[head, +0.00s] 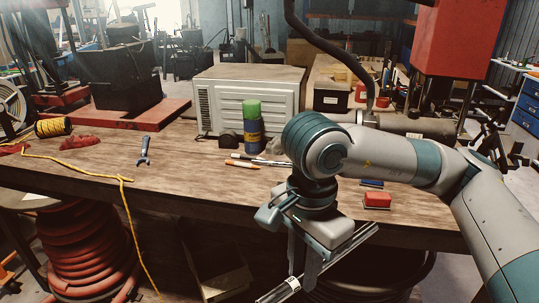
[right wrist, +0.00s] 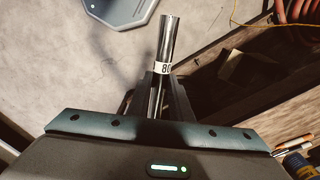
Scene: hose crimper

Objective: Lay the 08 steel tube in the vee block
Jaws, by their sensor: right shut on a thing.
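My right gripper (head: 303,270) is shut on the steel tube (head: 279,292) in front of the workbench's front edge. The tube slants across the fingers in the head view. In the right wrist view the bright tube (right wrist: 168,35) sticks out beyond the fingers of the right gripper (right wrist: 162,92). A white label (right wrist: 162,67) on the tube reads 08, seen upside down. Grey floor lies below it there. The part of the tube between the fingers is mostly hidden. I cannot make out a vee block in either view. My left gripper is not in view.
A yellow cord (head: 126,200) hangs over the front edge. The bench's front left is mostly clear.

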